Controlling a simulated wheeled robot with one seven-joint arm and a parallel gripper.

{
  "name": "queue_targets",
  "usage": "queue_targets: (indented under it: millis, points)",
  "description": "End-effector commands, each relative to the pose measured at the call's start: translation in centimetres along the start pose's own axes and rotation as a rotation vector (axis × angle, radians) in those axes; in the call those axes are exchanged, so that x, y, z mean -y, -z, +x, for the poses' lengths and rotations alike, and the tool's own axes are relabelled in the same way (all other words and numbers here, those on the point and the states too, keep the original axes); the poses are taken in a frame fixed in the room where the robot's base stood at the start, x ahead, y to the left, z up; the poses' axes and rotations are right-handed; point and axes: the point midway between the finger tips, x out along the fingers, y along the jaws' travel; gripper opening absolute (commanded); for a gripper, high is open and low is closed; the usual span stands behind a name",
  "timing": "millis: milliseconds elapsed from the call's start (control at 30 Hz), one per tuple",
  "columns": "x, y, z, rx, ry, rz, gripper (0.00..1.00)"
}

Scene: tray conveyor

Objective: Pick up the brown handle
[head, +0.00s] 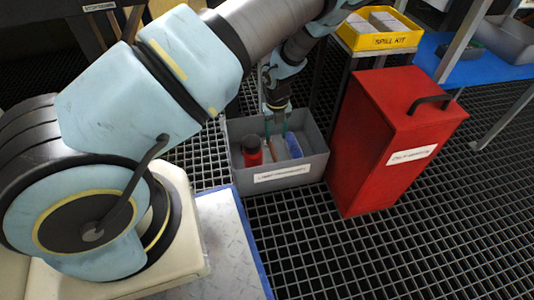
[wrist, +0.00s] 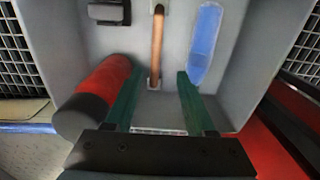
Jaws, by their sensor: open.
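The brown handle (wrist: 157,45) is a slim bar with pale square pieces at both ends, inside a grey bin. In the wrist view it runs away from me, with its near end between and just beyond the fingertips. It also shows small in the head view (head: 272,149). My gripper (wrist: 155,78) is open, with two green fingers spread apart and nothing between them. In the head view my gripper (head: 275,122) points down into the grey bin (head: 310,168). I cannot tell how far the fingertips are above the handle.
In the bin, a red cylinder with a black end (wrist: 103,85) lies left of the handle and a blue translucent object (wrist: 206,42) right. A black object (wrist: 108,12) is at the far left.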

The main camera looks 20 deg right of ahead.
Motion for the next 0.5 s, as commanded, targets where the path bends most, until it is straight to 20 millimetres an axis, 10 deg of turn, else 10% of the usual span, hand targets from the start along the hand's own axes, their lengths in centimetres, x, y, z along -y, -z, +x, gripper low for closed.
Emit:
queue_targets:
  millis: [500]
  points:
    - [-0.1,0.0,5.8,-0.001,-0.001,0.002,0.55]
